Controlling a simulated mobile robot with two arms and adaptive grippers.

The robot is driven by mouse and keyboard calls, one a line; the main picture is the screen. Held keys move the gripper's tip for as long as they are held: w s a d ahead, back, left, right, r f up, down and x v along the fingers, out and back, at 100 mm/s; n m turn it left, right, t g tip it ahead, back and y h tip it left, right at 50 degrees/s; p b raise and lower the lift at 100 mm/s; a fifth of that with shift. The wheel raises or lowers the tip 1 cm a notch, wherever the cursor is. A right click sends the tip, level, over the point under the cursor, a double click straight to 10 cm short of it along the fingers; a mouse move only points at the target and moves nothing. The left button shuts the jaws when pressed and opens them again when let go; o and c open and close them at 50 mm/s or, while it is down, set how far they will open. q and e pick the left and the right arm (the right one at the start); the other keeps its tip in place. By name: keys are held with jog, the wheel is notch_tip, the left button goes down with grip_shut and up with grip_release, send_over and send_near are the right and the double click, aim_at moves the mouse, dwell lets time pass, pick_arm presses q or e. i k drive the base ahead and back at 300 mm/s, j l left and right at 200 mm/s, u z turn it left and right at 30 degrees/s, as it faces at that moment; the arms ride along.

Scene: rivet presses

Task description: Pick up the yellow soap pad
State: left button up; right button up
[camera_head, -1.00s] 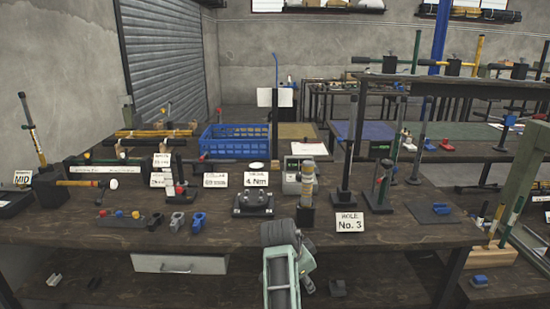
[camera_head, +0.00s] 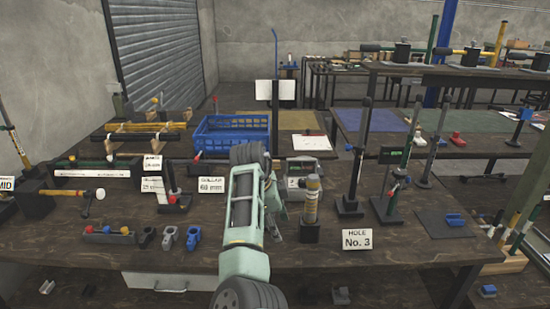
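I cannot make out a yellow soap pad in this view. A yellowish banded cylinder (camera_head: 312,198) stands upright on a black block on the near bench (camera_head: 420,250), just right of my arm. One of my arms, pale green and dark grey, rises from the bottom middle over the bench. It hides part of the bench behind it. I cannot make out fingertips of either gripper, nor anything held.
A blue basket (camera_head: 220,140) stands at the back left. Small grey and blue clamps (camera_head: 193,238) lie left of my arm. Upright black posts (camera_head: 358,160) stand on the right. A dark mat (camera_head: 445,223) lies farther right.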

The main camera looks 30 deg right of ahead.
aim_at(276, 163)
jog(key=i+l, duration=1.15)
jog(key=i, duration=0.2)
